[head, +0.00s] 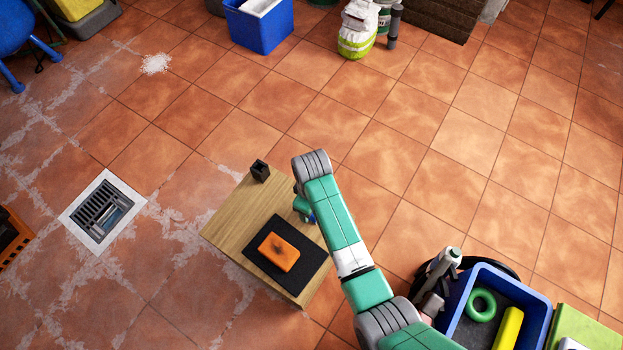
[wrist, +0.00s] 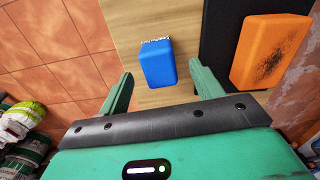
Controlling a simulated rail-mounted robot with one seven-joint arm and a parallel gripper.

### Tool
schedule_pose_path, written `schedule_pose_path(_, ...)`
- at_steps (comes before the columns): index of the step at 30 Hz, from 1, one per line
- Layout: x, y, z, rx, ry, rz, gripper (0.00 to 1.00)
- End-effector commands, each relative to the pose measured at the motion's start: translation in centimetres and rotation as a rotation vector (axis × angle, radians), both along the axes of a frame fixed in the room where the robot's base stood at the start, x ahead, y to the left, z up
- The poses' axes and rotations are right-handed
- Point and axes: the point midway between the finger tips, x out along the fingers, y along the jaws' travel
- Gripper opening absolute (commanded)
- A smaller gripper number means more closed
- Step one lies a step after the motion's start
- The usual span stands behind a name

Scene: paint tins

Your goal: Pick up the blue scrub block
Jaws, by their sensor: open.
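The blue scrub block (wrist: 158,63) lies on the bare wood of a small table, left of a black mat, in the wrist view. White marks show along its far edge. In the head view my arm hides most of it, and only a small blue patch (head: 312,218) shows. My gripper (wrist: 160,70) is open and empty. Its two green fingers point toward the block, with the block ahead and between their lines. I cannot tell the exact height above the table. In the head view the gripper (head: 303,206) is largely hidden under my arm.
An orange block (head: 279,251) with a dark stain lies on the black mat (head: 310,263). A small dark holder (head: 260,171) stands at the far corner of the wooden table (head: 226,222). A blue bin (head: 540,312) with a green ring and yellow cylinder stands lower right.

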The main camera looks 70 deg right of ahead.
Motion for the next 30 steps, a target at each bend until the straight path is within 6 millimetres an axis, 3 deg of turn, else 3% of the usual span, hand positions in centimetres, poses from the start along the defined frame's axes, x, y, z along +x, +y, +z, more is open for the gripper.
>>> schedule_pose_path(9,0.0,0.0,-4.9,0.001,0.001,0.0,0.65)
schedule_pose_path(16,0.1,-0.1,-5.0,-0.001,-0.001,0.0,0.65)
schedule_pose_path(24,0.1,-0.1,-5.0,-0.001,-0.001,0.0,0.13)
schedule_pose_path(30,0.1,-0.1,-4.9,-0.001,-0.001,0.0,0.13)
